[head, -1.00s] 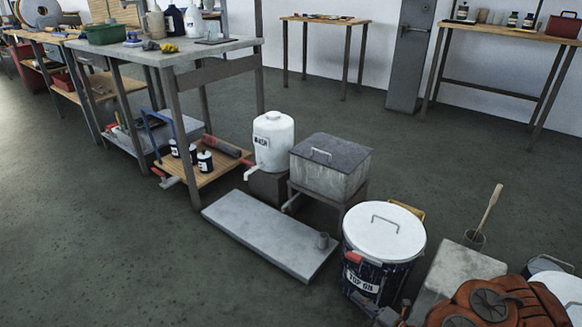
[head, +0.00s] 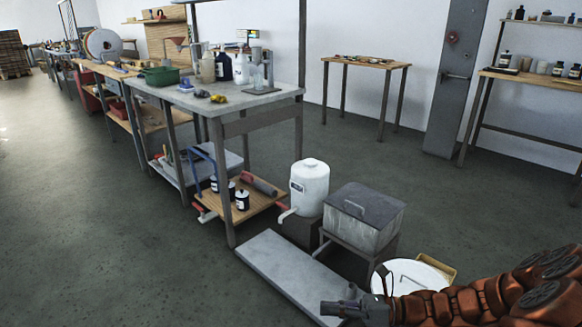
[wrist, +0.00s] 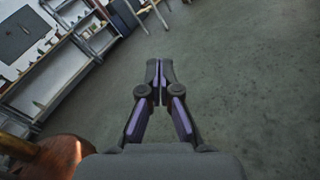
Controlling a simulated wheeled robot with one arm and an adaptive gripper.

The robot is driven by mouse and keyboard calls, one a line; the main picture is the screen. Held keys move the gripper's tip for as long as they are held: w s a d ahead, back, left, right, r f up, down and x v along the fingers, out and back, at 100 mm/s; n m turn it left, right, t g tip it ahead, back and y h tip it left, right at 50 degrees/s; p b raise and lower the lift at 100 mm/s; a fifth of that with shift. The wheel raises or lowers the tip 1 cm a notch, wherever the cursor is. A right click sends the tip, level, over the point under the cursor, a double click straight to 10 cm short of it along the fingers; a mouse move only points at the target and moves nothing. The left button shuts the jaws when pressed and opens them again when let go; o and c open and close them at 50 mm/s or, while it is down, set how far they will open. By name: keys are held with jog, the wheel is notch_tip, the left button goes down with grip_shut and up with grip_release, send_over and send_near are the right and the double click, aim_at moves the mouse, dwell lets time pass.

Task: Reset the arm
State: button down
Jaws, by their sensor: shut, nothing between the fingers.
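My gripper (wrist: 153,75) is in the middle of the wrist view, with its two dark fingers together and nothing between them. Bare grey floor lies beyond the fingertips. In the head view my gripper (head: 335,308) shows at the lower right, at the end of my orange arm. It appears in front of the near end of the low grey slab (head: 285,270). I cannot tell its height above the slab.
A white container with a spout (head: 310,185), a grey lidded box (head: 365,215) and a white-lidded drum (head: 412,277) stand near my arm. A workbench (head: 225,98) with bottles is behind. Open floor (head: 90,230) lies to the left.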

jog(key=s+a+r+n+g+h+p, duration=0.3)
jog(key=s+r+n+g+h+p, duration=0.65)
jog(key=s+r+n, duration=0.75)
jog(key=s+d+r+n+t+h+p, duration=0.3)
jog(key=s+d+r+n+h+p, duration=0.1)
jog(key=d+r+p, duration=0.2)
jog(key=s+d+r+n+t+h+p, duration=0.3)
jog(key=d+r+p, duration=0.3)
jog(key=r+p, duration=0.2)
notch_tip(320, 180, up, 2)
jog(key=shift+s+r+n+h, duration=0.1)
jog(key=shift+s+n+h, duration=0.3)
jog(key=shift+s+h, duration=0.25)
jog(key=shift+d, duration=0.1)
